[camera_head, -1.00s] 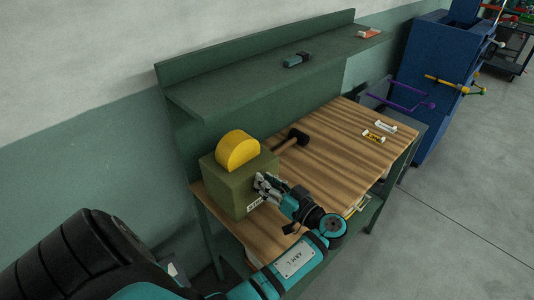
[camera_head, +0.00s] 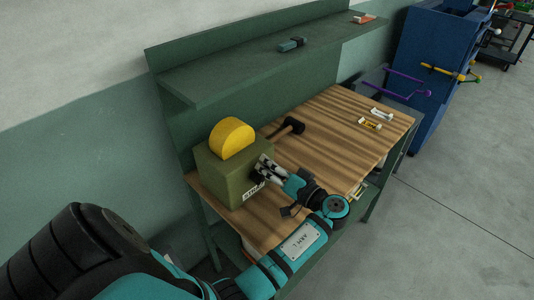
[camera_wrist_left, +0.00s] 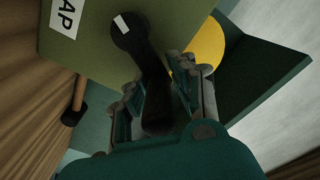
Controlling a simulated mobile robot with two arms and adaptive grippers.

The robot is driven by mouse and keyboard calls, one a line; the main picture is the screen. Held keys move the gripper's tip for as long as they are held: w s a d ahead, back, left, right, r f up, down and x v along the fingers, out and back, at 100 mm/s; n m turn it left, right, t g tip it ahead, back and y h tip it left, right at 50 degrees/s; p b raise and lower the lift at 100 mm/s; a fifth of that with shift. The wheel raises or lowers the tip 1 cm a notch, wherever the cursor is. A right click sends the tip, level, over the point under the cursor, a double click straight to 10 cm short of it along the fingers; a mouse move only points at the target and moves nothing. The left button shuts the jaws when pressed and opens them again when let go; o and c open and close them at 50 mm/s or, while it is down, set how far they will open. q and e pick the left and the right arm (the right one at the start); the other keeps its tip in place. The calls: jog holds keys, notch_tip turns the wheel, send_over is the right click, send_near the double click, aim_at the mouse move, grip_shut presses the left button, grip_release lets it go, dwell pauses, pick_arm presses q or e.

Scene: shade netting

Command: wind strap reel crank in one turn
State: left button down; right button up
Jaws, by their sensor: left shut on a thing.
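The strap reel is an olive-green box (camera_head: 223,176) with a yellow half-disc (camera_head: 232,138) on top, standing on the near left end of the wooden bench. My left gripper (camera_head: 262,170) is at the box's right-hand face. In the left wrist view a dark crank (camera_wrist_left: 140,52) with a white mark on its hub is fixed to the box face. Its arm runs down between the fingers of my left gripper (camera_wrist_left: 155,108), which is shut on the handle end. In the head view the gripper hides the crank. My right gripper is not in view.
A dark-headed mallet (camera_head: 290,127) lies on the bench (camera_head: 335,125) behind the box. Two small pale pieces lie toward the bench's right end. A shelf (camera_head: 240,75) overhangs the back and holds a teal item (camera_head: 291,45). A blue cabinet (camera_head: 435,75) stands beyond.

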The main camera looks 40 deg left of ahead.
pick_arm(q)
jog(key=shift+w+f+m, duration=0.2)
jog(key=shift+w+m, duration=0.05)
jog(key=shift+m, duration=0.45)
jog(key=c, duration=1.2)
grip_release()
notch_tip(320, 180, up, 10)
jog(key=shift+a+r, duration=0.1)
